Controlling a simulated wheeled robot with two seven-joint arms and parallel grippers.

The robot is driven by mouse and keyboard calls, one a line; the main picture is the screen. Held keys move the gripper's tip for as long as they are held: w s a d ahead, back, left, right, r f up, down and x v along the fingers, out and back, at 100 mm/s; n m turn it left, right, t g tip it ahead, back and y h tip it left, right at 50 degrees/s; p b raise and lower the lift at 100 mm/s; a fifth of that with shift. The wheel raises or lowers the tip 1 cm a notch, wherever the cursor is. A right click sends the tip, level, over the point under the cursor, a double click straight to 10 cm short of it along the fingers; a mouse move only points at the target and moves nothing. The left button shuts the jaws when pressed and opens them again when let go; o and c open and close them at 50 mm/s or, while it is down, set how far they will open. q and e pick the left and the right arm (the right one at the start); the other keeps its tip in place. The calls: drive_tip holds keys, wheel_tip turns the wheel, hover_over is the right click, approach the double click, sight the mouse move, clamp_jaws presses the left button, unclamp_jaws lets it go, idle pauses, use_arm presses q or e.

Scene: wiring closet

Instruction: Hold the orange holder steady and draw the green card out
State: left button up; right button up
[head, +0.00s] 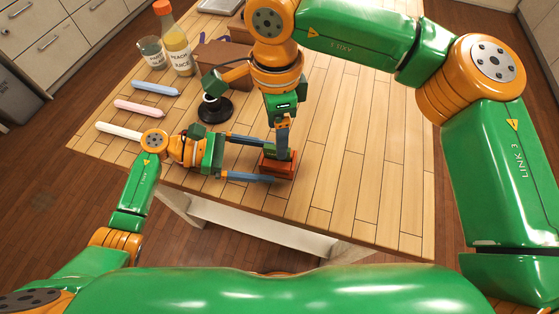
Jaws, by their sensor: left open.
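The orange holder (279,167) sits on the wooden table near its front edge. The green card (277,150) shows as a small dark green patch at the top of the holder, just under my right gripper. My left gripper (272,161) reaches in from the left, open, with its two long blue fingers apart and their tips at the holder's far and near sides. Whether they touch it is unclear. My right gripper (282,139) points down from above, its fingertips close over the card. Its fingers overlap in this view, so its grip on the card cannot be made out.
A peach juice bottle (179,52) and a glass (152,51) stand at the back left. Blue (155,88), pink (140,107) and white (118,130) sticks lie along the left edge. A black round base (216,109) stands behind my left gripper. The table's right side is clear.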

use_arm(q)
drive_tip(key=shift+x, duration=1.35)
clamp_jaws()
drive_tip(key=shift+f, duration=0.1)
use_arm(e)
drive_tip(key=shift+f, duration=0.1)
use_arm(q)
drive_tip(key=c, duration=0.7)
unclamp_jaws()
drive_tip(key=shift+c, duration=0.2)
clamp_jaws()
